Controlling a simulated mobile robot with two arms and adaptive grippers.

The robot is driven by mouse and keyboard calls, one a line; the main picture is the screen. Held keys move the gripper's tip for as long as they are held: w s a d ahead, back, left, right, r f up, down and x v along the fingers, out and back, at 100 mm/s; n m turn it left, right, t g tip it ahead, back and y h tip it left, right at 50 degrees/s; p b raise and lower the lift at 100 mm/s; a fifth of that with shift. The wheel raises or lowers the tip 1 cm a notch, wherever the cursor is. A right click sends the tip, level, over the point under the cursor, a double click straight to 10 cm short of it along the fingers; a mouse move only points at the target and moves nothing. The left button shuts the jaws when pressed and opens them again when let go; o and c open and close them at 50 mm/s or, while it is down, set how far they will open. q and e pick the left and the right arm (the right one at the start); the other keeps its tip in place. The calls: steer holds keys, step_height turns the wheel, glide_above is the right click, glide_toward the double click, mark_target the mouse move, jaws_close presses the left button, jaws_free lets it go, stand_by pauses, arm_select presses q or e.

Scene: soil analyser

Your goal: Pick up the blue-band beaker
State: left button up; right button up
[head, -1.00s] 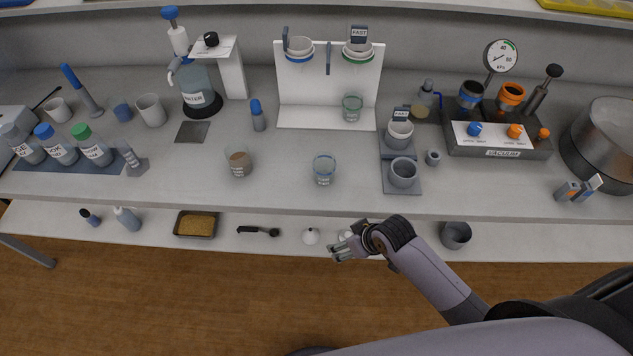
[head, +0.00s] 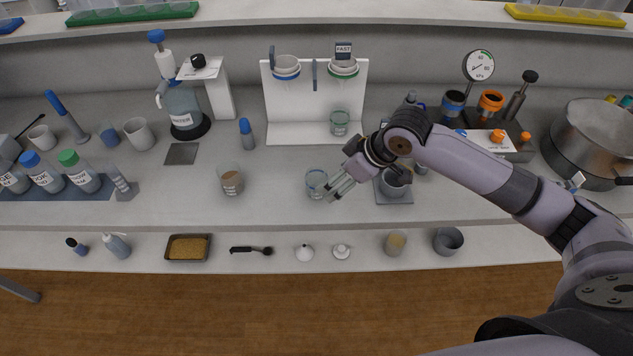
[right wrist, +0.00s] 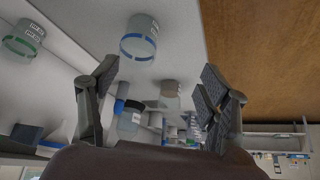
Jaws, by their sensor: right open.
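The blue-band beaker (head: 316,182) is clear glass with a blue ring. It stands upright on the bench top, left of the grey stand. My right gripper (head: 336,188) comes in from the right, close beside the beaker's right side; contact is not visible. In the right wrist view the blue-band beaker (right wrist: 139,40) lies beyond the spread fingers of the gripper (right wrist: 160,85), which are open and empty. My left gripper is in neither view.
A beaker with brown contents (head: 231,181) stands left of the blue-band beaker. A green-band beaker (head: 339,123) stands behind, under the white filter stand (head: 296,131). A grey cup (head: 394,184) sits right, partly below my arm. The bench between the beakers is clear.

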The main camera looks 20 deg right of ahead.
glide_toward(324, 178)
steer(key=p+x, duration=0.2)
steer(key=x, duration=0.6)
steer(key=shift+a+f+p, duration=0.1)
steer(key=shift+f+p, duration=0.1)
steer(key=shift+p, duration=0.2)
steer(key=shift+w+a+f+p, duration=0.2)
steer(key=shift+w+f+p, duration=0.05)
steer(key=shift+f+p, duration=0.1)
steer(key=shift+p+x, duration=0.55)
steer(key=shift+x, duration=1.7)
steer(key=shift+w+r, duration=0.1)
steer(key=shift+c, duration=0.2)
steer(key=c, duration=1.2)
